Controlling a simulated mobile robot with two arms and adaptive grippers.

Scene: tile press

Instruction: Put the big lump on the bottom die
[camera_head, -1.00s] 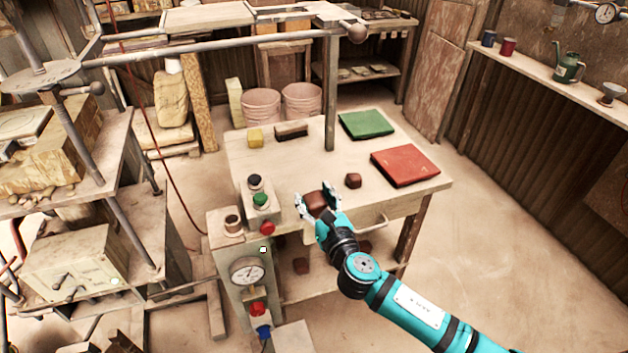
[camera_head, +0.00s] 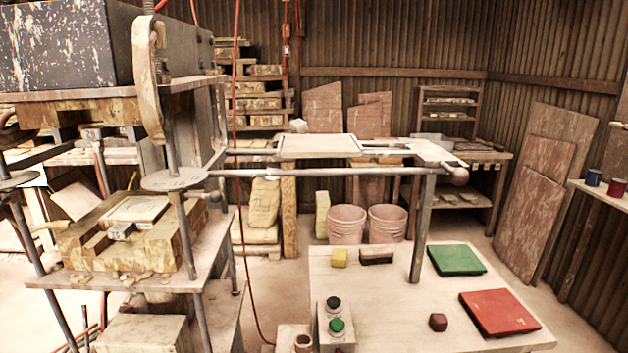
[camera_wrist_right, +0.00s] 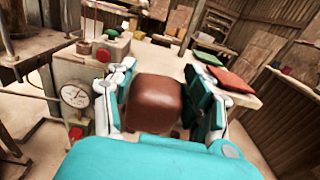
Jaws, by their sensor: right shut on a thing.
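My right gripper (camera_wrist_right: 157,72) is shut on the big lump (camera_wrist_right: 153,103), a smooth reddish-brown block of clay, in the right wrist view. The lump sits between the two fingers, clear of the table top beyond it. Neither the big lump nor my grippers show in the head view. The bottom die (camera_head: 137,212), a pale slab with a recessed face, lies on a yellowish block in the press at the left of the head view. I see no clay on it. My left gripper is out of view.
The work table (camera_head: 385,300) holds a small brown lump (camera_head: 438,322), a red pad (camera_head: 500,312), a green pad (camera_head: 456,260), a yellow sponge (camera_head: 339,257) and a button box (camera_head: 336,328). Press posts (camera_head: 187,240) and a horizontal bar (camera_head: 330,172) stand around the die.

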